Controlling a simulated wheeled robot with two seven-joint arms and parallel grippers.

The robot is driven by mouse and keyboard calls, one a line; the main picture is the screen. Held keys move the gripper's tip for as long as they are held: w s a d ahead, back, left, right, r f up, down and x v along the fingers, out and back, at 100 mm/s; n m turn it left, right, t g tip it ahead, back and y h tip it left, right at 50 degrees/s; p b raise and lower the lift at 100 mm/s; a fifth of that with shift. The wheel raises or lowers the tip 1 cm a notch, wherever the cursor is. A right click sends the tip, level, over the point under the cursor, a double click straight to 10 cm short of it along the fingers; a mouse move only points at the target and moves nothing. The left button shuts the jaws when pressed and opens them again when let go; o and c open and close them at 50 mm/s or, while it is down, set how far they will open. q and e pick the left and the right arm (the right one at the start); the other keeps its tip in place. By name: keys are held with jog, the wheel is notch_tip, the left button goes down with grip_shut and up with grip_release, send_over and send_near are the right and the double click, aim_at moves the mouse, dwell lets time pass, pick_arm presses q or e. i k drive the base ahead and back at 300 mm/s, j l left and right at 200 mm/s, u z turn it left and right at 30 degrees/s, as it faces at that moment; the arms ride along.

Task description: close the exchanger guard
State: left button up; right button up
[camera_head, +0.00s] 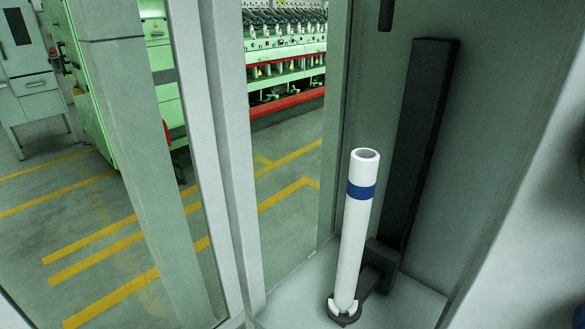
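A pale grey-green framed panel with a see-through middle (232,165) stands at the left and centre, its uprights leaning in the view. It may be the exchanger guard, but I cannot tell for sure, nor whether it is open or shut. Right of it is a grey-walled bay. In the bay a white tube (356,225) with a blue band stands nearly upright on a small dark holder (345,313). A black upright bar (425,145) rises behind the tube. Neither of my grippers shows in this view.
A green machine with a red rail (287,102) stands beyond the panel. A grey cabinet (30,75) is at the far left. The floor with yellow lines (110,235) looks clear. A pale wall (530,250) closes the right side.

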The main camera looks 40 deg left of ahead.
aim_at(182, 16)
jog(key=k+j+z, duration=0.1)
jog(key=k+j, duration=0.25)
jog(key=k+j+z, duration=0.1)
jog(key=k+j, duration=0.2)
jog(key=k, duration=0.2)
jog(key=k+j+z, duration=0.1)
jog(key=k+j, duration=0.15)
jog(key=k, duration=0.15)
jog(key=j+z, duration=0.1)
jog(key=j, duration=0.5)
jog(key=k+j+z, duration=0.1)
jog(key=j, duration=0.45)
jog(key=k+j+z, duration=0.1)
jog(key=j, duration=0.45)
jog(key=i+j+z, duration=0.15)
jog(key=k, duration=0.05)
